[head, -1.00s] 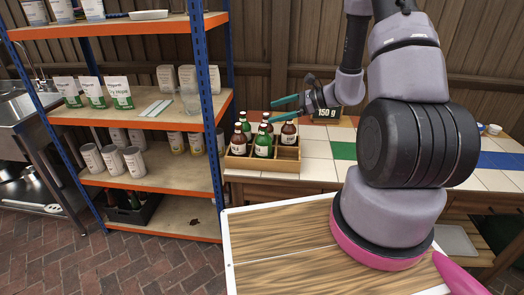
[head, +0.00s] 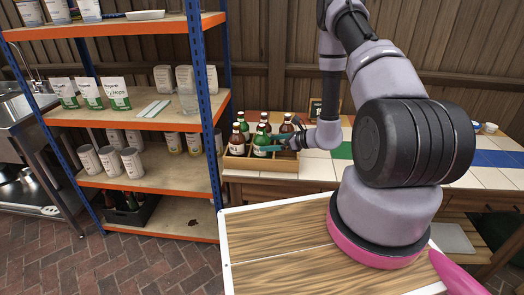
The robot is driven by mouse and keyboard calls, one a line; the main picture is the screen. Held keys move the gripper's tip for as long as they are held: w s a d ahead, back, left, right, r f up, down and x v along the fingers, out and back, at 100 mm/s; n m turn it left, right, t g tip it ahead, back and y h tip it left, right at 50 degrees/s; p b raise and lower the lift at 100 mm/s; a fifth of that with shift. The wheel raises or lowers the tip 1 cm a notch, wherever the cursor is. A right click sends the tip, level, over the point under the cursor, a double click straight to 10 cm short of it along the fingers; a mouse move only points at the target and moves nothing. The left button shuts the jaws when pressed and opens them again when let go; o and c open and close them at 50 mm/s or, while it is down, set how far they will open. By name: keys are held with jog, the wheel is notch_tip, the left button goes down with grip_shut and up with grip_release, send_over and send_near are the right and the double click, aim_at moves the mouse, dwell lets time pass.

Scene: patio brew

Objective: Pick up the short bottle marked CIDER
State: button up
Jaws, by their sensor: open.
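A wooden crate (head: 247,163) on the tiled counter holds several short bottles, some green and some brown. A brown bottle (head: 238,144) stands at the front left, a green bottle (head: 261,141) in the front middle, and a brown bottle (head: 287,126) at the back right. The labels are too small to read, so I cannot tell which is marked CIDER. My gripper (head: 268,144) is open at the crate's right part, its teal fingers pointing left. The fingers overlap the front green bottle in this view; I cannot tell whether they touch it.
A blue-and-orange shelf rack (head: 215,125) with bags, cans and jars stands close to the crate's left. The tiled counter (head: 318,170) is clear right of the crate.

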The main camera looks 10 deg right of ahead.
aim_at(267, 143)
jog(key=x, duration=0.4)
jog(key=shift+a+f, duration=0.1)
jog(key=shift+a, duration=0.2)
grip_shut()
